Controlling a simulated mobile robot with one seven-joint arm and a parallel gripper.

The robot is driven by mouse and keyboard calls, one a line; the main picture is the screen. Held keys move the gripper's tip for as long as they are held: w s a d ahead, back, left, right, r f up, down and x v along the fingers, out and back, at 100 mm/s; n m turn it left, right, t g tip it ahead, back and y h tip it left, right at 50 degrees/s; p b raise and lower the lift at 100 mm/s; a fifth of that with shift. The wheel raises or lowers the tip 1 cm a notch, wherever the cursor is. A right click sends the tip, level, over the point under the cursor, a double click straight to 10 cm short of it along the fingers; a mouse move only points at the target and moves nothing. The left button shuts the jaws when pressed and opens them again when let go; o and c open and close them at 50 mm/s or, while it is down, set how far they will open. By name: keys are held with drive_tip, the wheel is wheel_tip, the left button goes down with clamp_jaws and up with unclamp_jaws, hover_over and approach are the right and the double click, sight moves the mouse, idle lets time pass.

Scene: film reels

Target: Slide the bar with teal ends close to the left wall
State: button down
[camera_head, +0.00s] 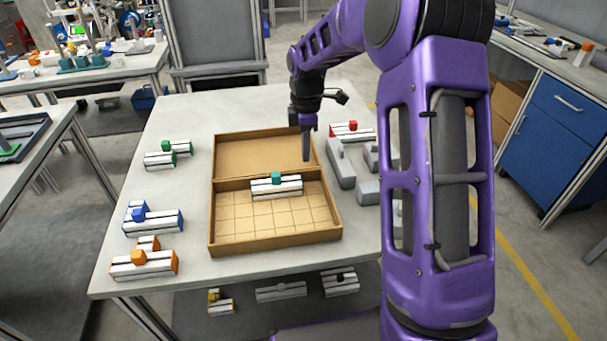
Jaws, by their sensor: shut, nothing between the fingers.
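The bar with teal ends (276,190) is silver with a teal block on top. It lies inside the cardboard box, in the front compartment, against or close to the divider and right of the middle. Bare floor with grid lines shows between it and the left wall (213,216). My gripper (306,157) points down over the right side of the box's back compartment, behind and to the right of the bar. It is shut and empty, apart from the bar.
The box (275,247) stands on a pale table (180,110). Green (168,154), blue (152,219) and orange (143,263) bars lie left of it. A red bar (352,131) and grey blocks (340,165) lie to the right. The back compartment is empty.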

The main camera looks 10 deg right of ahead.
sight(270, 182)
drive_tip(key=f, duration=0.3)
drive_tip(key=f+b, duration=0.1)
drive_tip(key=f, duration=0.6)
drive_tip(key=shift+w+d+f, duration=0.15)
drive_tip(key=shift+d, duration=0.1)
drive_tip(key=a, duration=1)
drive_tip(key=shift+d, duration=0.1)
